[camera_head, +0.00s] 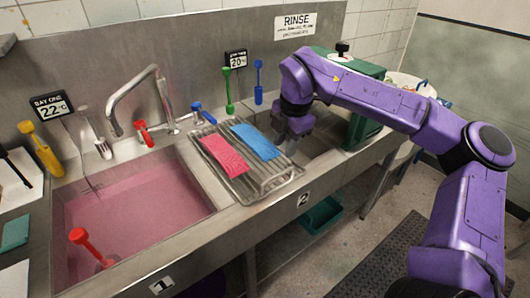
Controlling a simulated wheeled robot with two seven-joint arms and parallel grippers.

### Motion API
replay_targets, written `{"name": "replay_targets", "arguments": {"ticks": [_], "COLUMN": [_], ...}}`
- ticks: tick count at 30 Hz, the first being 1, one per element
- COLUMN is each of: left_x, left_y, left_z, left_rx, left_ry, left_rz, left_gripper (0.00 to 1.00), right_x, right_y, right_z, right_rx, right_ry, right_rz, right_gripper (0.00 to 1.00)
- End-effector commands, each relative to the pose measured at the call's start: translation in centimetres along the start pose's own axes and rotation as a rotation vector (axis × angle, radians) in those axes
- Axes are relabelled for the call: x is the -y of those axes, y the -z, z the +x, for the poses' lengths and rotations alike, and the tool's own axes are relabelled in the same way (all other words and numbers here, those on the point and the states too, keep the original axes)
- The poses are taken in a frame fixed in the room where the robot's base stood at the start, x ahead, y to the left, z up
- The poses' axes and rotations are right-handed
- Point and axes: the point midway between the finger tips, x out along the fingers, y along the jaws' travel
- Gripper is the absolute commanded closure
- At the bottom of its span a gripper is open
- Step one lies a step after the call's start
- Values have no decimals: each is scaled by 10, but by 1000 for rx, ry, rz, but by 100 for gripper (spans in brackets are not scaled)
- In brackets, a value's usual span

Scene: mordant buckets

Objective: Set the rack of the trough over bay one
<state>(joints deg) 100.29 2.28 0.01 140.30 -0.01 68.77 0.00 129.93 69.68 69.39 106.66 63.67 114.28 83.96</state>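The wire rack (265,185) lies across the sink at the right of bay one, toward the bay marked 2. A pink cloth (224,156) and a blue cloth (256,141) lie flat on it. Bay one (140,215) is the left basin of the trough, filled with pink liquid, and its top is uncovered. My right gripper (288,147) points down close to the rack's right edge, beside the blue cloth. Whether it touches the rack or is open I cannot tell. My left gripper is not in view.
A red-handled tool (84,243) stands in bay one. The tap (140,95) with red and blue handles rises behind it. A green box (362,123) stands right of my gripper. A yellow tool (41,150) stands at the left; green and blue ones hang at the back.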

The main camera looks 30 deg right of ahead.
Motion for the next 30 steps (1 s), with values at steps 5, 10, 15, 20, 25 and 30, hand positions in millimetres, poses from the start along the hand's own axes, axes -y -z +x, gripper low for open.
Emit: {"name": "replay_targets", "arguments": {"ticks": [5,10,15,20,25,30], "left_x": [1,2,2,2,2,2], "left_y": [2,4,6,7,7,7], "left_z": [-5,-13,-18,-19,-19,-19], "left_rx": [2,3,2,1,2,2], "left_ry": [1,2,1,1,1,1], "left_rz": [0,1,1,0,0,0], "left_gripper": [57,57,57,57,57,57], "right_x": [5,-1,-6,-7,-6,-6], "right_y": [5,10,10,8,7,8], "right_z": [11,53,89,103,104,104], "right_rx": [-11,-11,-10,-9,-9,-9], "right_ry": [-7,-3,1,-2,-3,-2], "right_rz": [4,-8,-9,-8,-6,-7], "right_gripper": [62,62,62,62,62,95]}}
